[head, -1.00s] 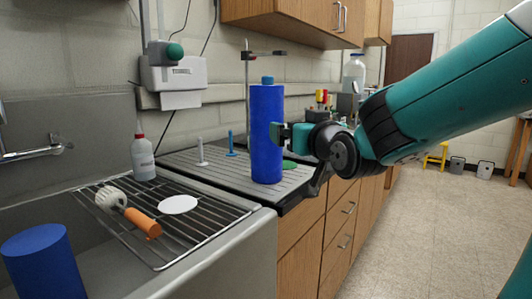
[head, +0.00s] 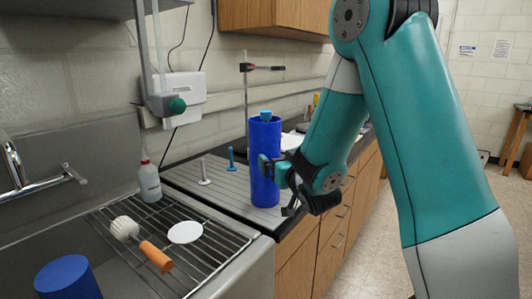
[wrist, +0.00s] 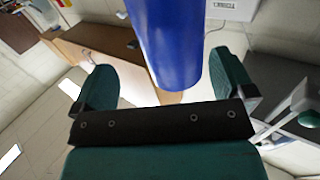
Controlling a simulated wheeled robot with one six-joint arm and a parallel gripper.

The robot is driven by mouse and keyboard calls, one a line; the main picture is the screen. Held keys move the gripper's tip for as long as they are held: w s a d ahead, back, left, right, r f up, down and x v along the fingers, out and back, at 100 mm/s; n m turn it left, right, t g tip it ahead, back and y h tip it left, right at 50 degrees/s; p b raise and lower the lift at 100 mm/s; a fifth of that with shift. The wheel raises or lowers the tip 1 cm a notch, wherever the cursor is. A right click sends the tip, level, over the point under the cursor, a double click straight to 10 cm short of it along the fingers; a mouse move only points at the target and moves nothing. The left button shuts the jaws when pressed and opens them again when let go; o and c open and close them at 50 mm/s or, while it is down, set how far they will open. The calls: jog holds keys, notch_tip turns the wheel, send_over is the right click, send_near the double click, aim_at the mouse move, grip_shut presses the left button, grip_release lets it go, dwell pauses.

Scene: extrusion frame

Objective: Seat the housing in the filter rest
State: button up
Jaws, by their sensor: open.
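A tall blue cylinder (head: 264,165), which looks like the housing, stands upright near the front edge of the ribbed grey counter mat. A light blue piece (head: 265,115) shows at its top. My gripper (head: 268,170) is at the cylinder's right side, about mid-height. In the wrist view the cylinder (wrist: 163,40) rises between the two spread fingers of my gripper (wrist: 166,85), nearer the right finger. The jaws are open; I cannot tell whether either finger touches it. I cannot make out which thing is the filter rest.
A wire rack (head: 145,240) over the sink holds a brush (head: 140,243) and white disc (head: 185,232). A white bottle (head: 149,181) stands behind it. White (head: 204,172) and blue (head: 231,159) pegs stand left of the cylinder. Another blue cylinder (head: 68,279) is at lower left.

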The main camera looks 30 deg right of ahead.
aim_at(272, 150)
jog(key=w, duration=0.1)
jog(key=w+p, duration=0.2)
jog(key=shift+w+a+r, duration=0.15)
jog(key=shift+w+a, duration=0.05)
jog(key=shift+a, duration=0.1)
jog(key=shift+w+d+r+p, duration=0.1)
jog(key=shift+w+d+p, duration=0.1)
jog(key=shift+d+p, duration=0.15)
jog(key=p, duration=0.1)
jog(key=w+p, duration=0.1)
jog(key=shift+w+d+r+p, duration=0.15)
jog(key=shift+r+p, duration=0.2)
jog(key=shift+p, duration=0.05)
jog(key=p+x, duration=0.2)
jog(key=p, duration=0.1)
jog(key=shift+w+p, duration=0.3)
jog(key=shift+p, duration=0.05)
jog(key=shift+w+f+p, duration=0.3)
jog(key=shift+w+p, duration=0.05)
jog(key=shift+w, duration=0.2)
jog(key=shift+r, duration=0.1)
jog(key=c, duration=1.4)
